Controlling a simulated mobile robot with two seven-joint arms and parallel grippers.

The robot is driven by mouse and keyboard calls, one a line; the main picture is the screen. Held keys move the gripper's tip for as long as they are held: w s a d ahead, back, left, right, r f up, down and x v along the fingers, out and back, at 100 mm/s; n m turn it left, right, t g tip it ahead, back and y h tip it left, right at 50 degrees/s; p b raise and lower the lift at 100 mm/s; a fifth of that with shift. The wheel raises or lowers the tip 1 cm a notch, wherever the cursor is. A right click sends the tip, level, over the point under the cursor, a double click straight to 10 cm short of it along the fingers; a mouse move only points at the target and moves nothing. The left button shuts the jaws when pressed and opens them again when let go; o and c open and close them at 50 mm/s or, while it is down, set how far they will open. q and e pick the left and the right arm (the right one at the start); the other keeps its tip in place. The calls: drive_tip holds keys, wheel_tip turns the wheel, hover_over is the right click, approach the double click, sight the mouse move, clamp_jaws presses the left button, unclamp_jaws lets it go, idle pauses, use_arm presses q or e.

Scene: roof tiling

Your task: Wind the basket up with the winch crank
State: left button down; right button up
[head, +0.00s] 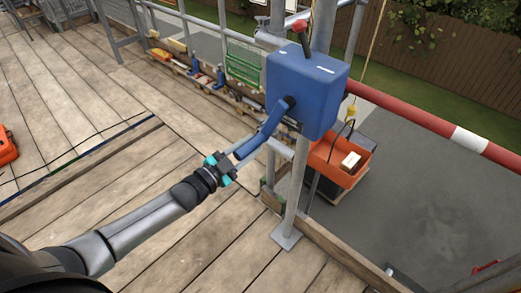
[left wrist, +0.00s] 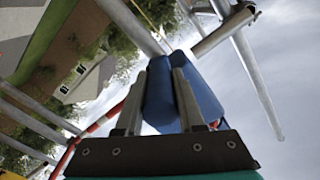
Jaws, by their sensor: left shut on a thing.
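The blue winch box (head: 305,88) is fixed to a grey upright post, with a red-knobbed lever on top. Its blue crank (head: 264,132) slopes down and left from the hub. My left gripper (head: 234,162) is shut on the crank's lower end; the wrist view shows the blue handle (left wrist: 160,92) between the two fingers (left wrist: 158,105). The orange basket (head: 332,170) hangs behind and below the winch, beyond the post, under a yellow hook (head: 351,110). A pale block (head: 351,160) lies in it. My right gripper is not in view.
A red and white rail (head: 430,126) runs beyond the winch, above a grey paved yard (head: 430,210). Wooden decking (head: 110,130) lies under my arm and is mostly clear. An orange object (head: 6,148) is at the far left. Scaffold posts and stored items line the deck's back edge.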

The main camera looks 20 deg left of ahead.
use_arm(q)
drive_tip(key=w+a+r+m+p, duration=0.3)
drive_tip(key=a+r+m+p, duration=0.2)
drive_tip(key=a+r+m, duration=0.5)
drive_tip(key=s+d+r+m+p, duration=0.2)
drive_tip(key=d+r+m+p, duration=0.6)
drive_tip(key=r+m, duration=0.6)
drive_tip(key=shift+s+d+r+m, duration=0.3)
drive_tip(key=shift+s+d, duration=0.1)
drive_tip(key=shift+d, duration=0.35)
drive_tip(key=shift+d+f, duration=0.1)
drive_tip(key=shift+f, duration=0.05)
drive_tip(key=c, duration=0.5)
unclamp_jaws()
drive_tip(key=shift+d, duration=0.1)
drive_tip(key=shift+s, duration=0.15)
